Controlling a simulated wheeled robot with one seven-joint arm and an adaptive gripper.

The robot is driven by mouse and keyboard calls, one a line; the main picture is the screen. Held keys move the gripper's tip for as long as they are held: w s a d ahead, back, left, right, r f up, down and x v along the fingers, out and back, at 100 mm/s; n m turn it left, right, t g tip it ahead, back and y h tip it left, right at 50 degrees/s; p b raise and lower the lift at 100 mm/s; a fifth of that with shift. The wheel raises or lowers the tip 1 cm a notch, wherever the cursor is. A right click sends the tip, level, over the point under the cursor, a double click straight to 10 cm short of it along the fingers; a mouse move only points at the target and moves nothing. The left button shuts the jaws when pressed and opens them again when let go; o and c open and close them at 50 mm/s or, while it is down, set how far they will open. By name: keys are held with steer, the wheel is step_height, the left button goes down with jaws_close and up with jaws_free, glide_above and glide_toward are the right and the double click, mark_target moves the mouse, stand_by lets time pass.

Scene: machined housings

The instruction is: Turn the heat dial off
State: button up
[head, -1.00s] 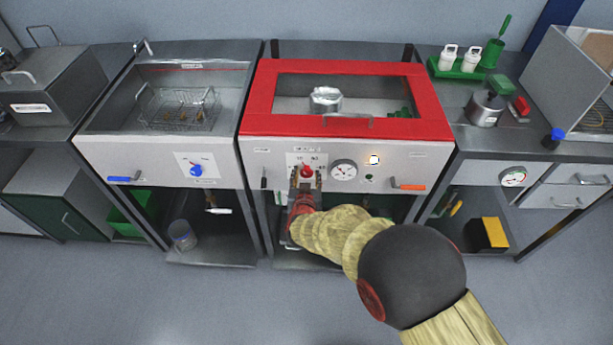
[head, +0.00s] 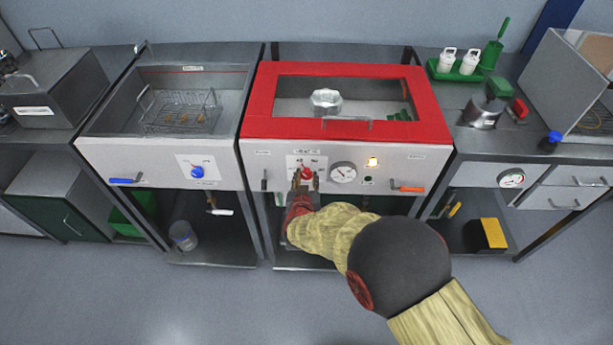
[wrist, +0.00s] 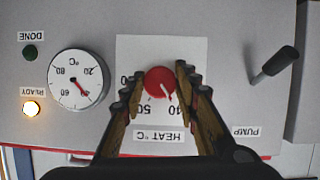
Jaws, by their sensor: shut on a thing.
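The red heat dial (head: 307,174) is on a white scale plate on the front of the red-framed bath. In the wrist view, which is upside down, the dial (wrist: 160,82) shows a white pointer towards the 40 mark. My gripper (head: 306,180) reaches the panel from below. In the wrist view my gripper's fingers (wrist: 158,84) stand on both sides of the dial, shut on it. Part of the scale is hidden behind the fingers.
A round temperature gauge (wrist: 77,80), a lit READY lamp (wrist: 31,108) and a dark DONE lamp (wrist: 30,53) sit beside the dial. A black pump lever (wrist: 273,66) is on the other side. An orange-handled lever (head: 408,188) is further right. A blue dial (head: 197,172) is on the left bath.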

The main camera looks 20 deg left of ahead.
steer(key=n+h+p, duration=0.1)
steer(key=p, duration=0.2)
steer(key=shift+s+r, duration=0.1)
steer(key=shift+r, duration=0.1)
steer(key=n+p, duration=0.1)
steer(key=n+h+p, duration=0.1)
steer(key=p, duration=0.1)
steer(key=shift+a+f+n+t, duration=0.1)
steer(key=shift+a+n+t, duration=0.05)
steer(key=shift+n+t, duration=0.2)
steer(key=shift+f+n+t+h+p, duration=0.1)
steer(key=shift+n+t+h+p, duration=0.35)
steer(key=shift+n+h+p, duration=0.55)
steer(key=shift+n+t+p, duration=0.4)
steer(key=shift+n+p, duration=0.1)
steer(key=shift+n, duration=0.65)
steer(key=o, duration=1.2)
steer(key=shift+c, duration=0.2)
